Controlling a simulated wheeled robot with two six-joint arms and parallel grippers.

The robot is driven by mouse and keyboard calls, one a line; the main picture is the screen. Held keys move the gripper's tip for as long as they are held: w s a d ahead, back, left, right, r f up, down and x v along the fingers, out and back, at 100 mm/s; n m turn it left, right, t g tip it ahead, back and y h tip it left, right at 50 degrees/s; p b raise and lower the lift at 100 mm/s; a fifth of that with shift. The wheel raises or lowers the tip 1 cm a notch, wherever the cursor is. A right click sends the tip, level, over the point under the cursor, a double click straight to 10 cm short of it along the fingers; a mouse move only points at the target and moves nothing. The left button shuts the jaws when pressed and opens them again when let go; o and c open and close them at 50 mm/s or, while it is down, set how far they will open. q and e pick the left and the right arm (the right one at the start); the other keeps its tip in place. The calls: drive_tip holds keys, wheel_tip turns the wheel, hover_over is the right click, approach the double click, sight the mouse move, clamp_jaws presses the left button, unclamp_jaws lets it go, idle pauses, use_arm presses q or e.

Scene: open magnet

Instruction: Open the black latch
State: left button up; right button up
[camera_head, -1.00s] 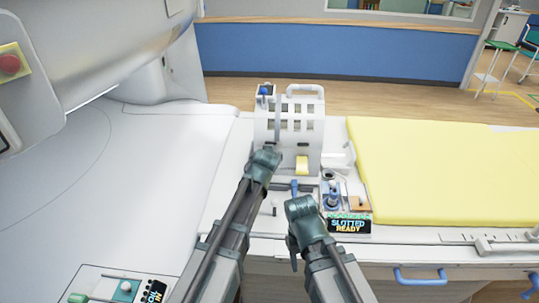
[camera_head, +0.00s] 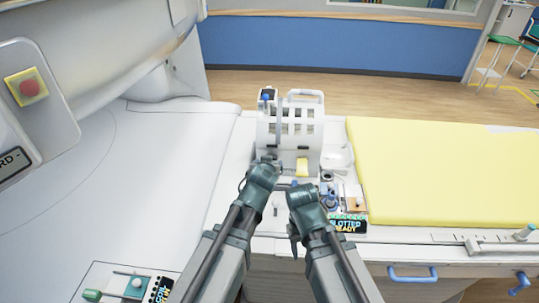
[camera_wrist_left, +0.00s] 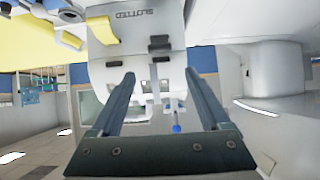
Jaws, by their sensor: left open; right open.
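The white slotted coil housing (camera_head: 291,108) stands upright on the bench. It also shows close up in the left wrist view (camera_wrist_left: 125,70). A small black piece (camera_wrist_left: 160,42), likely the latch, sits on its white face beyond the fingers. My left gripper (camera_wrist_left: 162,76) is open, with a finger on either side of the housing's middle and nothing clearly held; contact cannot be told. In the head view my left wrist (camera_head: 262,174) is low in front of the housing and hides its lower left part. My right gripper (camera_head: 304,196) is open, in front and to the right; its fingertips are mostly hidden.
A yellow tab (camera_head: 302,167) is on the housing's lower front. A blue knob (camera_head: 267,95) tops its left side. A small tray (camera_head: 352,196) and a lettered sign (camera_head: 347,225) lie right.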

use_arm(q)
drive_tip(key=shift+s+r, duration=0.25)
drive_tip(key=shift+s, duration=0.15)
drive_tip(key=shift+c, duration=1)
drive_tip(key=w+r+g+p, duration=0.1)
drive_tip(key=w+r+p, duration=0.1)
drive_tip(key=w+p, duration=0.1)
drive_tip(key=w+r+g+p, duration=0.1)
drive_tip(key=w+r+p, duration=0.1)
drive_tip(key=p, duration=0.4)
drive_tip(key=shift+w+a+r+g+p, duration=0.15)
drive_tip(key=shift+w+r+g+p, duration=0.2)
drive_tip(key=shift+r, duration=0.25)
drive_tip(key=c, duration=1)
drive_tip(key=w+r+g+p, duration=0.1)
drive_tip(key=p, duration=0.2)
drive_tip(key=w+r+g+p, duration=0.2)
drive_tip(key=p, duration=0.2)
drive_tip(key=shift+w+r, duration=0.2)
drive_tip(key=shift+r, duration=0.05)
clamp_jaws()
drive_tip(key=shift+w+r+g+p, duration=0.1)
drive_tip(key=shift+g+p, duration=0.2)
drive_tip(key=shift+g, duration=0.25)
